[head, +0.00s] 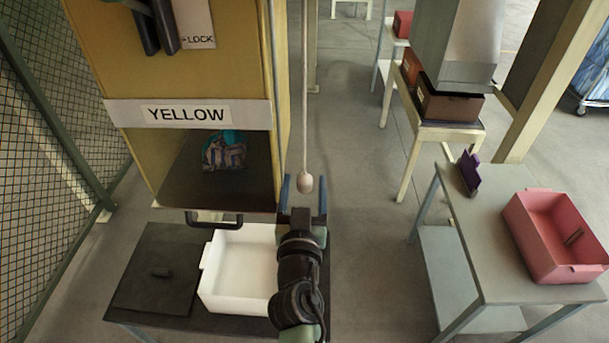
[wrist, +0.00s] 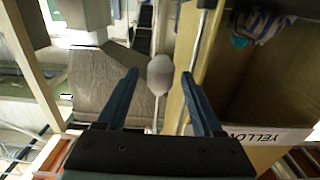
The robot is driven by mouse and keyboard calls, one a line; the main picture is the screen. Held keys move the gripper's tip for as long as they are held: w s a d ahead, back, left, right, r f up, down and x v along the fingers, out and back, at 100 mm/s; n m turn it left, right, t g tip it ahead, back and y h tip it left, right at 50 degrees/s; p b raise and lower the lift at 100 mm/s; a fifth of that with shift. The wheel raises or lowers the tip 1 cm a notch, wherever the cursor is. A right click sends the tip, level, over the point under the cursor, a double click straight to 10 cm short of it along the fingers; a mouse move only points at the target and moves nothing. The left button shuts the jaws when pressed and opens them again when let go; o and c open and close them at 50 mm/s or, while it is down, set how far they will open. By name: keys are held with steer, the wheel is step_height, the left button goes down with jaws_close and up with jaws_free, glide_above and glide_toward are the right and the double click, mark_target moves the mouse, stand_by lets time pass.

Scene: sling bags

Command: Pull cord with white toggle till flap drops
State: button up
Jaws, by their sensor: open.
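A pale cord (head: 305,90) hangs straight down beside the right side of the yellow cabinet. A whitish egg-shaped toggle (head: 304,183) is at its lower end. My gripper (head: 304,192) is open, with its blue fingers on either side of the toggle in the head view. In the wrist view, the toggle (wrist: 160,73) shows between the fingertips, with visible gaps to both, so it is not gripped. Its depth relative to the tips is hard to tell. The cabinet compartment labelled YELLOW (head: 187,113) is open at the front in view; I cannot clearly make out a flap.
A blue-and-striped bag (head: 224,155) lies in the compartment. Below are a white tray (head: 243,262) and a dark panel (head: 150,275) on a table. At right, a grey table (head: 490,215) bears a pink bin (head: 550,235) and a purple item (head: 469,171). Floor between is clear.

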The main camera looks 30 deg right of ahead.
steer(key=shift+w+d, duration=0.35)
steer(key=shift+w, duration=0.25)
jaws_close()
stand_by(1.2)
